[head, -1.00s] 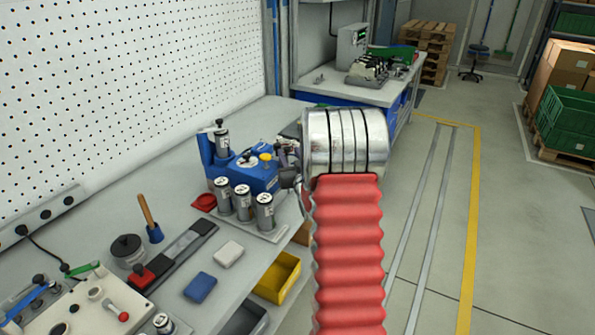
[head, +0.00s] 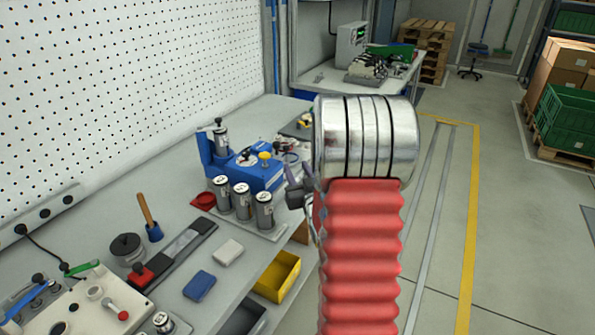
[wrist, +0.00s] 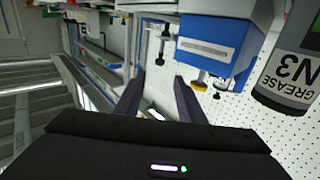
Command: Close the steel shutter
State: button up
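I cannot pick out a steel shutter for sure in either view. My gripper (wrist: 159,80) is open and empty in the wrist view, with a clear gap between its two dark fingers. In the head view my gripper (head: 298,194) is small and partly hidden by my arm, just right of the blue device (head: 262,178) on the bench. The blue device, with a yellow knob, also shows in the wrist view (wrist: 222,22), beyond the fingers.
Several grey cans (head: 243,202) stand in front of the blue device. A can marked GREASE N3 (wrist: 288,75) is close at the wrist view's right. A yellow bin (head: 277,277) sits below the bench edge.

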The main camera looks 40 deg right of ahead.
jog(key=shift+c, duration=0.6)
